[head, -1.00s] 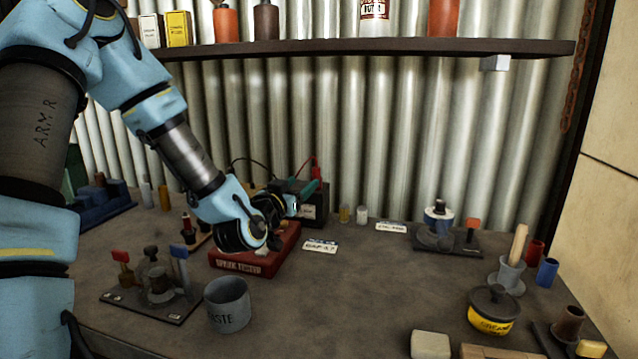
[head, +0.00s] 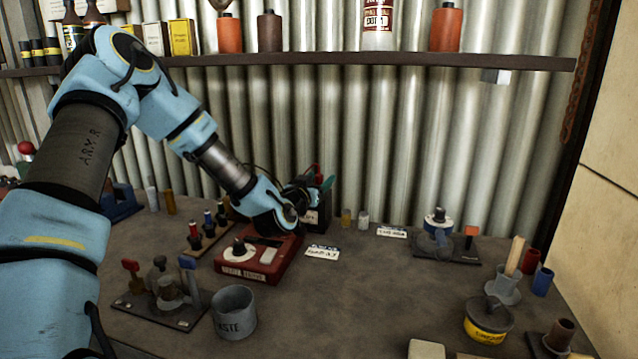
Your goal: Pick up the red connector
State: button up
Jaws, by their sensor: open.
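My gripper (head: 309,193) is to the right of the rack, above the tester's back right corner and in front of the black battery box. Its fingers are dark, small and partly hidden by my wrist; I see nothing held. A red clip (head: 317,171) and a teal clip (head: 328,183) show just behind it.
The red tester box (head: 240,270) lies below my wrist. The shelf (head: 330,60) runs above.

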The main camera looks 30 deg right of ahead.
grip_shut()
dwell(0.4)
dwell(0.4)
jog(key=shift+r+b, duration=1.3)
jog(key=shift+r, duration=3.7)
